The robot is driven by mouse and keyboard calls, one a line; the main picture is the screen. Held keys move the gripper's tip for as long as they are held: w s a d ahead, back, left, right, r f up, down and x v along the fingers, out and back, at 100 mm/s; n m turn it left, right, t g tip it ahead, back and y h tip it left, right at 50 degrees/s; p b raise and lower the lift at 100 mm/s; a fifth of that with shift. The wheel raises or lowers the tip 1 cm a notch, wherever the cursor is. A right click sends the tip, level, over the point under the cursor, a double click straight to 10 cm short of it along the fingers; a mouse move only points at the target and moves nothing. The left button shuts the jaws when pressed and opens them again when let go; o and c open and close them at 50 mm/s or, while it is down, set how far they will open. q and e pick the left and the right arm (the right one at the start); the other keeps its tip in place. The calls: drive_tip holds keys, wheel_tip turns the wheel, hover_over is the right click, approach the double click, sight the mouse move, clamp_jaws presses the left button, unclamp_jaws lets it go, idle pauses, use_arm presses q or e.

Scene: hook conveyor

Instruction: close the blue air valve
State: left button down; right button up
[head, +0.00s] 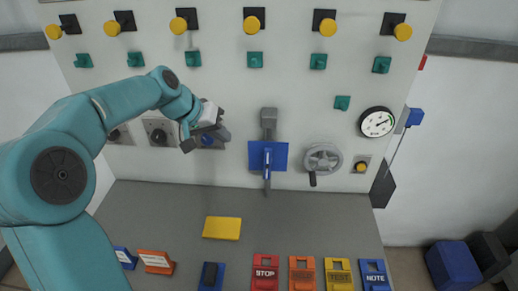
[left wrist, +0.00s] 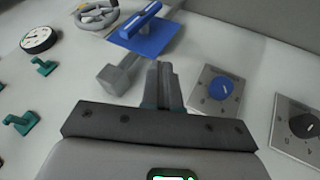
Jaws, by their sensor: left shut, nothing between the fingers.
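The blue air valve is a blue square plate (head: 280,157) on the upright panel with a blue lever handle (head: 267,164) pointing straight down. A grey block (head: 268,120) sits just above the plate. In the left wrist view the plate (left wrist: 128,42) and its handle (left wrist: 140,22) are at the top, beyond my fingertips. My left gripper (head: 224,134) is left of the valve, near the blue rotary knob, and apart from the valve. Its fingers (left wrist: 160,72) are together with nothing between them. My right gripper is not in view.
A handwheel (head: 322,158) and a gauge (head: 377,122) are right of the valve. Teal hooks (head: 255,60) and yellow knobs (head: 254,22) line the panel above. A blue rotary knob (left wrist: 221,87) is beside my left fingers. Coloured tags (head: 265,272) lie on the grey shelf below.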

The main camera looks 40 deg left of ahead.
use_arm(q)
drive_tip(key=p, duration=0.4)
hover_over(267, 165)
drive_tip(key=s+a, duration=0.2)
drive_tip(key=a, duration=0.1)
wheel_tip(267, 165, down, 8)
drive_tip(key=shift+w, duration=0.2)
drive_tip(key=shift+w, duration=0.1)
drive_tip(key=shift+a, duration=0.25)
